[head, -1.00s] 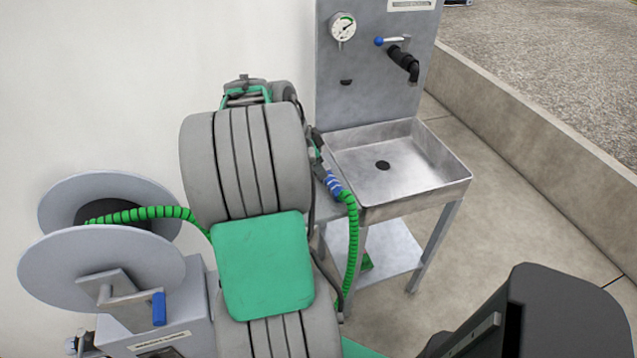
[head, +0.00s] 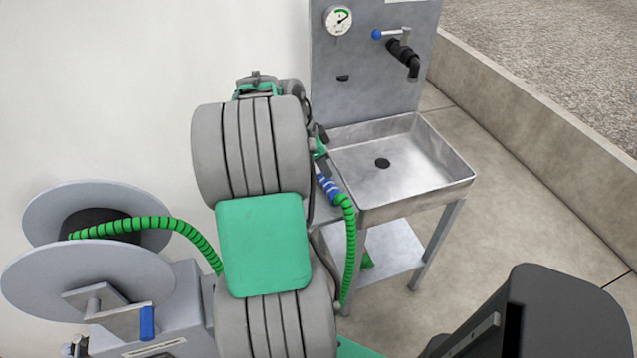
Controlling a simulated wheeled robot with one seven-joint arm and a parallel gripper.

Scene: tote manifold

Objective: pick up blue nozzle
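The blue nozzle (head: 328,187) has white bands and sits at the left edge of the sink stand, at the end of a green ribbed hose (head: 350,250). My arm, grey with green panels, reaches across the middle of the head view and hides the area left of the nozzle. My gripper (head: 321,152) shows only in part past the arm's right side, at the nozzle's upper end. Its fingers are mostly hidden, so I cannot tell whether they are open or touch the nozzle.
A grey hose reel (head: 90,280) with a blue-handled crank stands at left. The metal sink (head: 400,185) is empty, with a gauge (head: 338,20) and a blue-knobbed tap (head: 403,55) on its back panel. A low concrete kerb (head: 540,110) runs along the right; the floor before it is clear.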

